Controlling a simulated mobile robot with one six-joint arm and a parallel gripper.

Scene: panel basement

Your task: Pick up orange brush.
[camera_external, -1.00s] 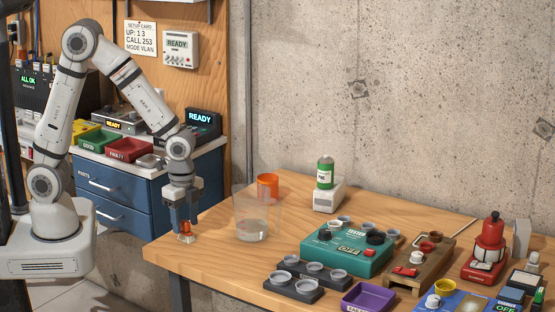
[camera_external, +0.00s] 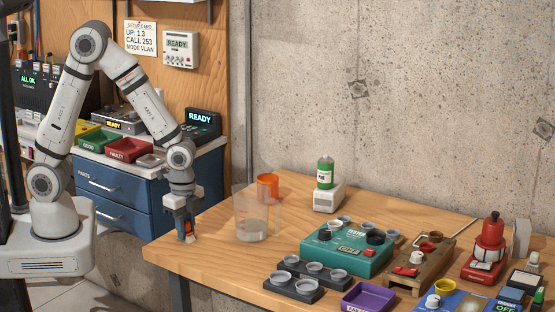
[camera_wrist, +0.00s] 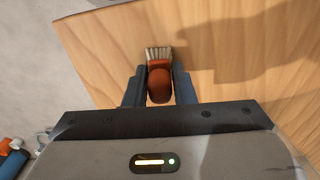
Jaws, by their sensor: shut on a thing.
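The orange brush (camera_wrist: 159,84) has pale bristles and sits between the two fingers of my gripper (camera_wrist: 159,90) in the wrist view. The fingers are shut on its orange handle, and the bristles point away from the wrist. In the external view, my gripper (camera_external: 187,230) points down at the left end of the wooden table. A bit of the orange brush (camera_external: 189,231) shows between the fingers there. I cannot tell whether the brush touches the tabletop.
A clear beaker (camera_external: 251,222) stands just right of my gripper, with an orange cup (camera_external: 268,186) behind it. A green bottle (camera_external: 325,173), a teal tester box (camera_external: 346,254) and a purple tray (camera_external: 367,299) are further right. The table's left edge (camera_external: 160,251) is close to my gripper.

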